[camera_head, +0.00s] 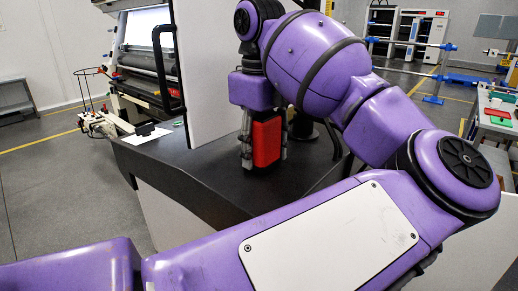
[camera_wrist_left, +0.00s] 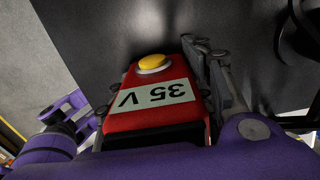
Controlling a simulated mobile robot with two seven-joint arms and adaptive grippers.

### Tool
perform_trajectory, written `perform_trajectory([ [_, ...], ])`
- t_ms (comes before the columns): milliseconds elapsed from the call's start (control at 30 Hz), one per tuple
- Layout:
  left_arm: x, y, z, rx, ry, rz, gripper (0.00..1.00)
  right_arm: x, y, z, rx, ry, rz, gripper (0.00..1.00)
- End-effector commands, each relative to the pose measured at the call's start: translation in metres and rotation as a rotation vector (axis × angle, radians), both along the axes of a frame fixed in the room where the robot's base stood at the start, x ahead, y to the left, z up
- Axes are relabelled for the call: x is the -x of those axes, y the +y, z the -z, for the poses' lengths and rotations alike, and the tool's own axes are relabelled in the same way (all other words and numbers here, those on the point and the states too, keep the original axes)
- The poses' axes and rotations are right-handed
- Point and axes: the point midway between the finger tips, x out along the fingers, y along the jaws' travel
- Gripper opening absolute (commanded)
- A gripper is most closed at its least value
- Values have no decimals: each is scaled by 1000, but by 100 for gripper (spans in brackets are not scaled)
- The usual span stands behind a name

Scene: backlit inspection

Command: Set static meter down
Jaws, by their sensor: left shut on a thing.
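The static meter (camera_head: 267,142) is a red box held upright between the fingers of my left gripper (camera_head: 264,150), at the dark table in the head view. In the left wrist view the meter (camera_wrist_left: 155,125) shows a yellow button and a pale label reading "35 V", upside down. The gripper fingers (camera_wrist_left: 215,80) are shut on its sides. The dark table top (camera_head: 190,178) lies under it. I cannot tell whether the meter's lower end touches the table. My right gripper is not in view.
A white panel (camera_head: 208,70) stands just behind and left of the gripper. A white sheet with a small black object (camera_head: 145,129) lies at the table's left. A machine with rollers (camera_head: 140,62) stands behind. The table's front left is bare.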

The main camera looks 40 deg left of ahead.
Motion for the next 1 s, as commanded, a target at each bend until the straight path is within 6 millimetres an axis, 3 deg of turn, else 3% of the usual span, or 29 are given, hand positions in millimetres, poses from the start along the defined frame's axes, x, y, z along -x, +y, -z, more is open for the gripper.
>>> perform_trajectory([
  [33, 0, 0, 3, 0, 2, -1, 15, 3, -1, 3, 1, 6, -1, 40],
  [67, 0, 0, 3, 0, 1, -1, 52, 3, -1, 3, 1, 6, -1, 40],
  [200, 0, 0, 2, 0, 1, -1, 67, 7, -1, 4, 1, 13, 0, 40],
  [467, 0, 0, 2, 0, 1, -1, 67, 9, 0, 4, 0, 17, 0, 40],
  [600, 0, 0, -8, 0, -2, -1, 67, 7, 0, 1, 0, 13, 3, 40],
  [1000, 0, 0, -88, 1, -5, 1, 67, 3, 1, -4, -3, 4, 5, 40],
])
